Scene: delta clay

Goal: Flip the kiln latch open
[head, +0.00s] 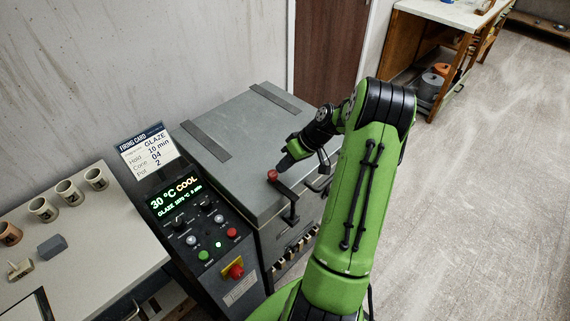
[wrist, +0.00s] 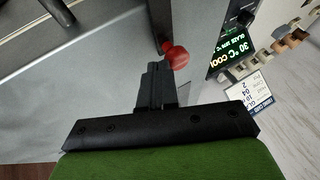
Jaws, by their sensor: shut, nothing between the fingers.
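The kiln (head: 240,140) is a grey box with a flat lid, seen in the head view. Its latch (head: 287,198) is a dark bar at the lid's front edge with a red knob (head: 272,175) at its upper end. The red knob also shows in the wrist view (wrist: 177,57), just beyond and slightly right of my fingertips. My gripper (head: 284,163) is shut and empty, close beside the knob above the lid's front edge. In the wrist view its dark fingers (wrist: 156,68) lie together. I cannot tell whether they touch the knob.
A control panel (head: 185,235) left of the kiln reads 30 °C COOL. A firing card (head: 147,148) stands behind it. A white table (head: 100,240) with several cups is at the left. A dark handle (head: 318,183) sits near my gripper. The floor at right is clear.

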